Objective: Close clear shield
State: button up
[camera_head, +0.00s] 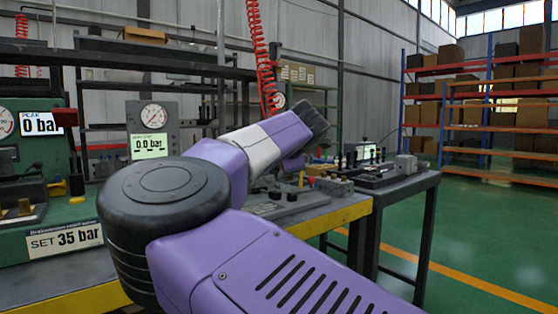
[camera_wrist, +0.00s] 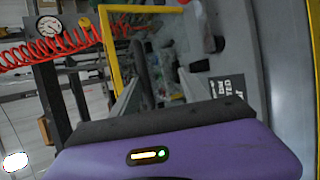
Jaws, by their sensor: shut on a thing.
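In the wrist view a yellow frame (camera_wrist: 113,62) stands just past my fingers, at upper left of centre. It looks like the edge of the clear shield; a clear pane cannot be made out. My gripper (camera_wrist: 152,84) is shut on a dark upright bar (camera_wrist: 142,66) beside this frame, which seems to be the shield's handle. The purple hand body fills the bottom of the wrist view. In the head view my purple arm reaches over the workbench, and the fingers and the shield are hidden behind it.
A yellow-edged workbench (camera_head: 340,217) carries grey valve parts (camera_head: 285,192). A gauge box (camera_head: 152,128) reads 0.0 bar; a green test stand (camera_head: 85,240) is at left. A red coiled hose (camera_head: 262,60) hangs behind; it also shows in the wrist view (camera_wrist: 60,45). Green floor at right is clear.

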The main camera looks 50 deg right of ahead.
jog(key=shift+f, duration=0.4)
jog(key=p+v, duration=0.2)
jog(key=v, duration=0.6)
jog(key=shift+r, duration=0.3)
